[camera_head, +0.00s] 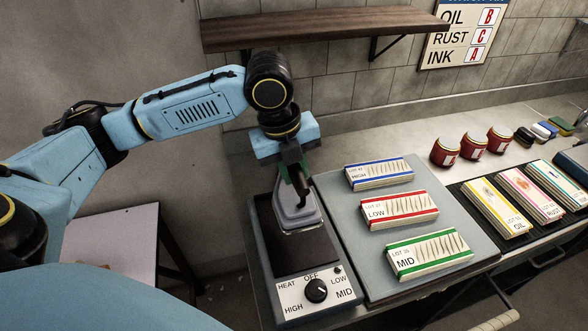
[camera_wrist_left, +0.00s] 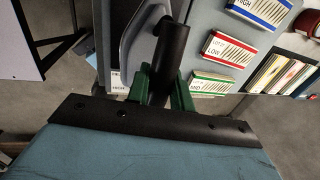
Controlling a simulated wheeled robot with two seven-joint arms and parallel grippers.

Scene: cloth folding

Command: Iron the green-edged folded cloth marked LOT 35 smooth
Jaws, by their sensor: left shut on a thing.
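The green-edged folded cloth (camera_head: 428,256) lies wrinkled on the grey ironing board (camera_head: 372,286), nearest its front edge. Its label reads MID under a small lot line. It also shows in the left wrist view (camera_wrist_left: 212,86). The iron (camera_head: 297,214) is on the dark plate of the heat unit (camera_head: 262,222), left of the board. My left gripper (camera_head: 293,172) is shut on the iron's black handle, which shows between green fingers in the left wrist view (camera_wrist_left: 166,62). The heat dial (camera_head: 317,290) has OFF, LOW, MID and HIGH marks; I cannot tell its setting. My right gripper is out of view.
A red-edged LOW cloth (camera_head: 400,210) and a blue-edged HIGH cloth (camera_head: 379,173) lie behind the green one. Stained cloths in a dark tray (camera_head: 480,233), red jars (camera_head: 472,146) and small blocks stand to the right. A wooden shelf (camera_head: 320,27) hangs above.

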